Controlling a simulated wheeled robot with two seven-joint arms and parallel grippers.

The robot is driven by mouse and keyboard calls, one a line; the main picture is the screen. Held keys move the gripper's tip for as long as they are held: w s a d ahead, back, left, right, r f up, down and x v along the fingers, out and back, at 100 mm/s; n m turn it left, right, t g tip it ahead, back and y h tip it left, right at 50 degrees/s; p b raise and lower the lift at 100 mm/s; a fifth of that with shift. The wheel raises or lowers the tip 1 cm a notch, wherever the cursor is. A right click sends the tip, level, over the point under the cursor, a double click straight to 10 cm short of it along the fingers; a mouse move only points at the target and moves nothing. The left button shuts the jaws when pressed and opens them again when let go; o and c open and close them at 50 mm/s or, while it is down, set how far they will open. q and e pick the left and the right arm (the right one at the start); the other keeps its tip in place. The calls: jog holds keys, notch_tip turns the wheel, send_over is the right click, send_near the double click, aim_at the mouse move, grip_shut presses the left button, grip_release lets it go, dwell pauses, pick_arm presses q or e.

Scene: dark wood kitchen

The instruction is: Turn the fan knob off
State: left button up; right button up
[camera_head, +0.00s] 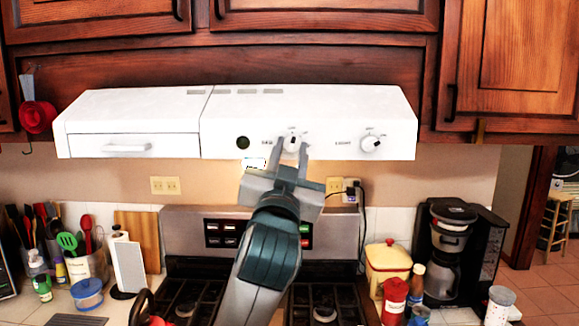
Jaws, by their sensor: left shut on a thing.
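The fan knob (291,143) is a small white dial on the front of the white range hood (250,105), left of a second white knob (371,144) by a label that seems to read LIGHT. My left gripper (290,153) reaches up from below, with one finger on each side of the fan knob. It is shut on the knob. The fingers hide part of the knob's sides, and its exact pointer angle is too small to tell. My right gripper is not in view.
Below the hood is a stove (325,300) with black grates. Utensils and a paper towel roll (128,265) stand on the left counter. A coffee maker (450,250), a red bottle (394,300) and a yellow canister (387,262) stand on the right. Wood cabinets (330,50) are above.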

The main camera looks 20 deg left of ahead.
pick_arm(q)
jog(key=shift+d+n+y+b, duration=0.1)
jog(key=shift+n+y+b, duration=1)
jog(key=shift+n, duration=1)
jog(key=shift+g+y, duration=0.3)
jog(key=o, duration=1)
